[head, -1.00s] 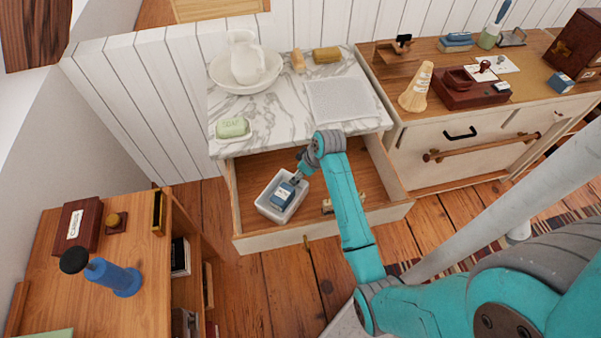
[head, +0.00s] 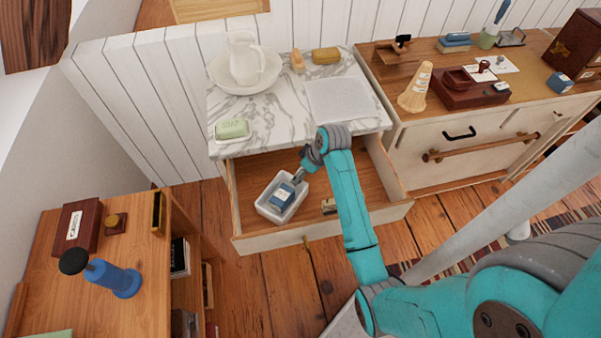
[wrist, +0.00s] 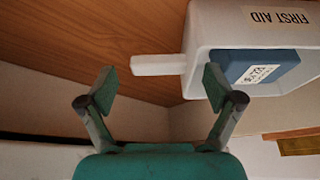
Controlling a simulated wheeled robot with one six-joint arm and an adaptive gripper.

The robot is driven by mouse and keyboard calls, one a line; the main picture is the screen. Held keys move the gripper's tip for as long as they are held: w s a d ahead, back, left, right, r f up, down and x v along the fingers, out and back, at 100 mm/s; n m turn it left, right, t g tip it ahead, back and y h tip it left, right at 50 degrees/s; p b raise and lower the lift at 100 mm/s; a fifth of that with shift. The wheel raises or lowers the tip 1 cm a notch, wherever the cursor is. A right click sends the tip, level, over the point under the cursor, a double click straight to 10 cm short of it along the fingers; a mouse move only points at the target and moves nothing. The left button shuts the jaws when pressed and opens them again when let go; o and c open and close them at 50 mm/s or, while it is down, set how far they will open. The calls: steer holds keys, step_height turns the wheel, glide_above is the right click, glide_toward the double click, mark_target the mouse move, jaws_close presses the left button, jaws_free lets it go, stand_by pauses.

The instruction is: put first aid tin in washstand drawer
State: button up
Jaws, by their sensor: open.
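The first aid tin (head: 262,205) is a white open-topped box sitting in the left part of the pulled-out washstand drawer (head: 372,178). A blue labelled pack (head: 282,196) lies in it. In the wrist view the tin (wrist: 225,30) shows its FIRST AID label at the upper right, and a white tab (wrist: 158,65) sticks out from it. My gripper (wrist: 160,85) is open, its fingertips apart with the tab showing between and above them. No finger is seen closed on the tin. In the head view my gripper (head: 298,178) is over the tin's back right edge, partly hidden by my wrist.
A small brass-coloured item (head: 328,205) lies in the drawer right of the tin. The marble washstand top (head: 280,115) overhangs the drawer's back and carries green soap (head: 232,129) and a jug (head: 245,58). A desk (head: 125,215) stands at the left.

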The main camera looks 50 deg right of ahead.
steer(key=v, duration=0.9)
steer(key=shift+w+f, duration=0.1)
